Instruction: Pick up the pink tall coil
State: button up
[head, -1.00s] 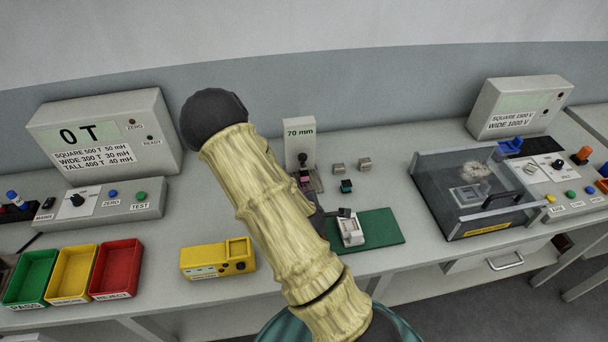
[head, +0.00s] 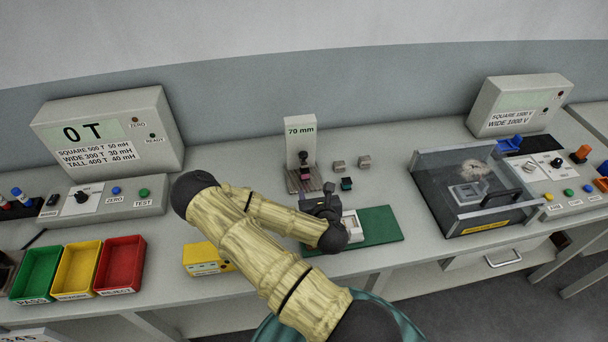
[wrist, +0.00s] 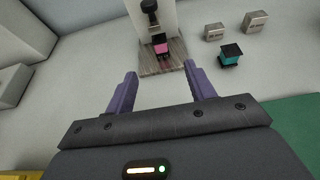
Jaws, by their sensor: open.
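The pink coil (wrist: 161,46) has dark end plates and sits on the brown base plate (wrist: 178,60) of the 70 mm gauge, under its dark plunger. It also shows small in the head view (head: 305,175). My gripper (wrist: 158,82) is open and empty, its two purple fingers apart and pointing toward the coil, with a gap between the fingertips and the coil. In the head view my gripper (head: 318,197) is in front of the gauge, near the green mat, and its fingertips are hard to make out.
A teal coil (wrist: 230,55) and two grey metal blocks (wrist: 214,31) (wrist: 255,21) stand right of the gauge. The gauge's upright (head: 300,135) rises behind the coil. A green mat (head: 380,225) with a white device (head: 352,226) lies nearby. Colored bins (head: 120,263) stand left.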

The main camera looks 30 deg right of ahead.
aim_at(305, 175)
jog(key=shift+f, duration=0.1)
jog(key=b+x, duration=0.2)
jog(key=b, duration=0.5)
jog(key=shift+w+f, duration=0.1)
jog(key=shift+f, duration=0.1)
jog(key=shift+w+d+b, duration=0.1)
jog(key=shift+b, duration=0.55)
jog(key=b+x, duration=0.2)
jog(key=b, duration=0.2)
jog(key=shift+w+f+b, duration=0.15)
jog(key=shift+b, duration=0.25)
jog(key=x, duration=0.3)
jog(key=p+x, duration=0.1)
jog(key=x, duration=0.2)
jog(key=shift+w+d, duration=0.1)
jog(key=shift+w, duration=0.1)
jog(key=shift+w+d, duration=0.1)
jog(key=shift+w, duration=0.3)
jog(key=shift+f+p+x, duration=0.15)
jog(key=shift+p+x, duration=0.15)
jog(key=shift+x, duration=1)
jog(key=shift+f+p+x, duration=0.1)
jog(key=shift+p+x, duration=0.2)
jog(key=shift+x, duration=1.05)
